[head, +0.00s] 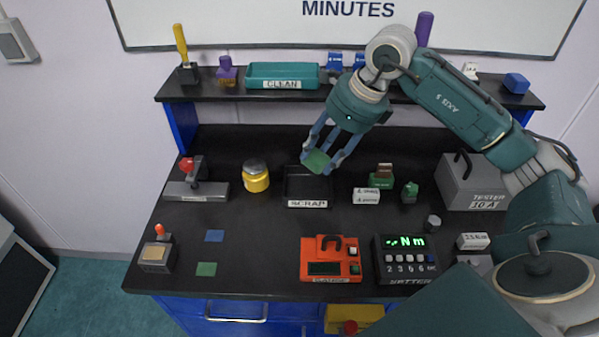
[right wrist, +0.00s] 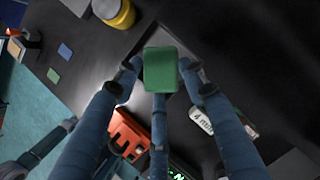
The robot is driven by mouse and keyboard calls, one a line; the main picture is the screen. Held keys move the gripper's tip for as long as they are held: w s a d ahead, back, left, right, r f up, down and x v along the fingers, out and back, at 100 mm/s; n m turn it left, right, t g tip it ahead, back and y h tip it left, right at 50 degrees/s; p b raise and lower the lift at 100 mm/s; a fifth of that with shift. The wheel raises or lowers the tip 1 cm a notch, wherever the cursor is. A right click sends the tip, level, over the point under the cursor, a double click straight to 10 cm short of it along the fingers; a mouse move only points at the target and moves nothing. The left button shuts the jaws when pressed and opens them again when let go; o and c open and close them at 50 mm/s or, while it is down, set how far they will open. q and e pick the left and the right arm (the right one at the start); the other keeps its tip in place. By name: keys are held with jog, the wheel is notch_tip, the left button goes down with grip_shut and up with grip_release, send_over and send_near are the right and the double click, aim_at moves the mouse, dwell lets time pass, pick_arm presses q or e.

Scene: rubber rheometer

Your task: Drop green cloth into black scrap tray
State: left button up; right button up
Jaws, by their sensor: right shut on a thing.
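My right gripper (head: 323,160) is shut on a green cloth (head: 317,161), a small flat square. The cloth also shows between the fingers in the right wrist view (right wrist: 161,69). In the head view the gripper and cloth are over the back right part of the black scrap tray (head: 307,204), which bears a "SCRAP" label at its front. The cloth appears held above the tray, and its exact height is hard to tell. Another green square (head: 206,269) lies flat at the bench's front left.
A yellow jar (head: 255,177) stands left of the tray. Green blocks (head: 382,177) and a white labelled box (head: 366,196) stand to its right. An orange device (head: 331,262) and a meter (head: 405,262) are in front. The left front bench has free room around a blue square (head: 214,236).

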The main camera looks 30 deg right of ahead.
aim_at(327, 161)
jog(key=shift+w+f, duration=0.15)
jog(key=shift+f, duration=0.05)
jog(key=f+b, duration=0.1)
jog(key=s+f+b, duration=0.1)
jog(key=shift+s+f+b, duration=0.1)
jog(key=shift+f+b, duration=0.2)
jog(key=shift+f, duration=0.05)
jog(key=shift+w+f+b, duration=0.2)
jog(key=shift+f+b, duration=0.45)
jog(key=shift+f, duration=0.4)
jog(key=shift+w+f, duration=0.15)
jog(key=shift+f, duration=0.1)
jog(key=o, duration=0.8)
jog(key=shift+c, duration=0.2)
jog(key=o, duration=0.4)
jog(key=shift+r, duration=0.1)
pick_arm(q)
jog(key=f, duration=0.1)
jog(key=s+f, duration=0.1)
jog(key=f, duration=0.1)
jog(key=s+f, duration=0.1)
jog(key=shift+f, duration=0.2)
pick_arm(e)
jog(key=v, duration=1.2)
jog(key=shift+f, duration=0.2)
